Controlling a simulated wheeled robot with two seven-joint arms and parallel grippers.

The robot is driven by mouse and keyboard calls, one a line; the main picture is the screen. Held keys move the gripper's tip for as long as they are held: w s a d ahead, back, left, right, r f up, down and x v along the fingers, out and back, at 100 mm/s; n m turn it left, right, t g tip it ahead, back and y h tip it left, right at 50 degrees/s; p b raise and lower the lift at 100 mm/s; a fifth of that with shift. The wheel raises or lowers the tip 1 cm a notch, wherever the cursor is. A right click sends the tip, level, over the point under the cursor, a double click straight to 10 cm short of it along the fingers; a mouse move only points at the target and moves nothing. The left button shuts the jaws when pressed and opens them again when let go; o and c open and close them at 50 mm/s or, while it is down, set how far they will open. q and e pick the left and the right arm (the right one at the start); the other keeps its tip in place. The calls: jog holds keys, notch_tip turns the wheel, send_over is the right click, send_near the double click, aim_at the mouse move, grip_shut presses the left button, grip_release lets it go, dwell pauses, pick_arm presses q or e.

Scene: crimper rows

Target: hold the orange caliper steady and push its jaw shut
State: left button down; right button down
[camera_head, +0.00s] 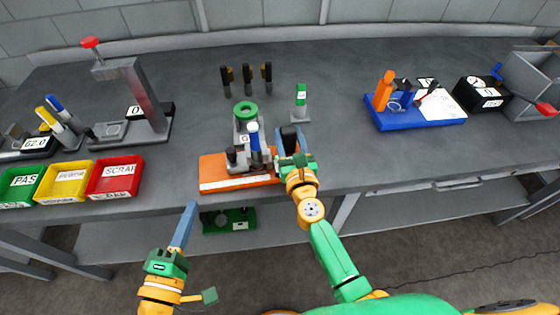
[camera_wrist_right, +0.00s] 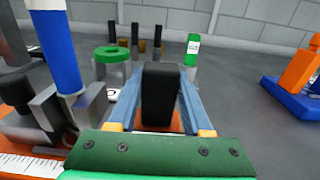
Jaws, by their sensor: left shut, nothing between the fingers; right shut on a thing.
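The orange caliper (camera_head: 240,183) lies at the front edge of the bench, with a white scale strip along its front. Grey and black parts and a blue upright piece (camera_head: 253,137) stand on it; which part is the moving jaw is unclear. My right gripper (camera_head: 288,138) is at the caliper's right end, shut on a black block (camera_wrist_right: 160,95); the scale strip (camera_wrist_right: 30,166) shows at lower left in the right wrist view. The block's lower part is hidden by my gripper. My left gripper (camera_head: 191,208) is shut and empty, in front of the bench edge, left of the caliper and apart from it.
A green ring on a grey stand (camera_head: 245,110) and a green-topped post (camera_head: 301,100) stand behind the caliper. A red tray (camera_head: 115,190) is to the left, a blue tray (camera_head: 440,121) to the right. The bench between caliper and blue tray is clear.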

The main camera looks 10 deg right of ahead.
jog(key=shift+c, duration=1.2)
grip_release()
jog(key=shift+d, duration=0.1)
